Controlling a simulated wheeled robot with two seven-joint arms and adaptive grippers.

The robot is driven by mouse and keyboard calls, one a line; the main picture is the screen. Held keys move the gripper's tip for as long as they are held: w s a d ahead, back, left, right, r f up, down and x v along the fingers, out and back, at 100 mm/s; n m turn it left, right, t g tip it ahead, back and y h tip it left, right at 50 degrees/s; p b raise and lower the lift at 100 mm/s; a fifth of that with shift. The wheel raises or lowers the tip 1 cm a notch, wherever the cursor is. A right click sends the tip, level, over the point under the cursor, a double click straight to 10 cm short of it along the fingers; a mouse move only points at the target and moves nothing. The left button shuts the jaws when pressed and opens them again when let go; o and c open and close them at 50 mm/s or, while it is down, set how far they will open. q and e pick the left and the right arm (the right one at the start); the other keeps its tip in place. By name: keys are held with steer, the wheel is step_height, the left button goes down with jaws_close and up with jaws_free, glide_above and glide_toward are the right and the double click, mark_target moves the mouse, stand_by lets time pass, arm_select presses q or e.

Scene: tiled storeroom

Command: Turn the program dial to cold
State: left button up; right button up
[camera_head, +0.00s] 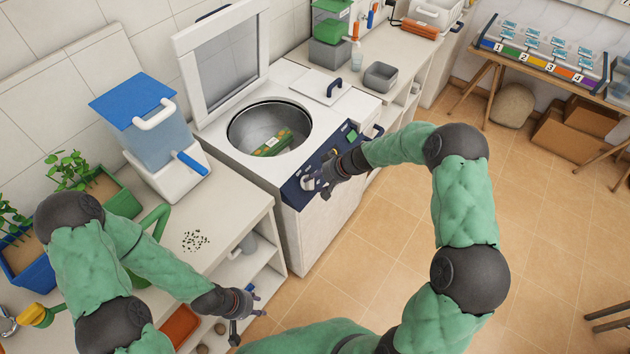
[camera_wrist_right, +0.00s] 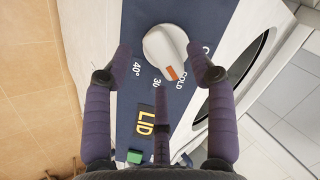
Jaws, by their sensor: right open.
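The program dial (camera_wrist_right: 165,48) is a white round knob with an orange pointer mark on the dark blue panel (camera_wrist_right: 140,95). In the right wrist view its pointer lies between the "30" and "COLD" labels. In the head view the dial (camera_head: 308,184) sits at the panel's near end. My right gripper (camera_wrist_right: 160,62) is open, with purple fingers on both sides of the dial and a third finger below it. I cannot tell whether any finger touches it. My left gripper (camera_head: 246,311) hangs by the counter's front edge, fingers spread and empty.
The washer's lid (camera_head: 222,62) stands open, and a green and yellow packet (camera_head: 272,143) lies in the drum (camera_head: 240,128). A yellow "LID" label (camera_wrist_right: 146,121) and a green button (camera_wrist_right: 135,156) are on the panel. The tiled floor (camera_head: 390,260) in front is clear.

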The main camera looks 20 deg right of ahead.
steer(key=v, duration=1)
steer(key=shift+r, duration=0.1)
